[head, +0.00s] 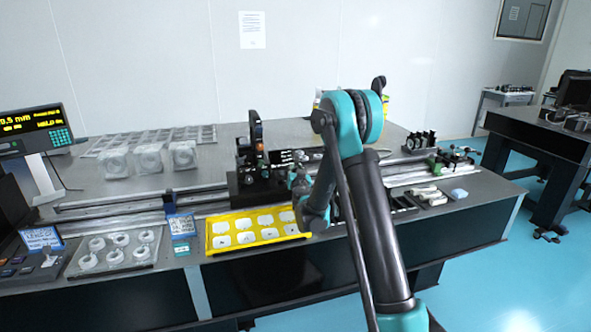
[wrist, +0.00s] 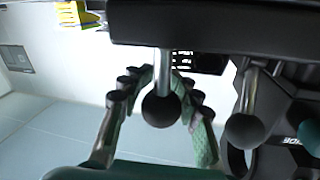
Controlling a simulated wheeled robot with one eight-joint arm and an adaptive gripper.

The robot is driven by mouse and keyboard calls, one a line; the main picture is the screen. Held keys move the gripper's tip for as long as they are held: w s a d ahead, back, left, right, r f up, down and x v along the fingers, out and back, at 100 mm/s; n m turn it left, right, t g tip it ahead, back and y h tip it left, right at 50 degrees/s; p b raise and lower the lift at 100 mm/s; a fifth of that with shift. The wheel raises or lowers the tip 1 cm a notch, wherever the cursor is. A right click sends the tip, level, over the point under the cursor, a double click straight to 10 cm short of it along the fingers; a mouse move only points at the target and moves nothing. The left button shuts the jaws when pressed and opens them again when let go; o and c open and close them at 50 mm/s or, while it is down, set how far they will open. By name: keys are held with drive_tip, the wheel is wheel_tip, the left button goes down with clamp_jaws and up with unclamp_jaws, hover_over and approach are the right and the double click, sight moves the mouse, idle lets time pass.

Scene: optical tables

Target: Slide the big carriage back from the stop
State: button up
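The big carriage (head: 247,184) is a black block with a tall dark upright part, standing on the long rail of the near table. My gripper (head: 303,190) is close against its right side, partly hidden by my arm. In the wrist view a dark block (wrist: 215,28) carries a metal stem with a black ball knob (wrist: 161,109). My gripper (wrist: 166,78) has its green-padded fingers on either side of this knob. Narrow gaps show beside the knob, so the fingers look open. I cannot make out the stop, or whether the carriage touches it.
A second ball knob (wrist: 244,130) is right of the first. A yellow tray (head: 213,251) with white pieces lies in front of the rail (head: 130,205). Clear blocks (head: 150,159) stand behind it. A green fixture (head: 434,163) is near the right end. My arm hides the rail's middle.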

drive_tip(key=shift+o, duration=1.3)
drive_tip(key=s, duration=1.2)
drive_tip(key=shift+d, duration=0.45)
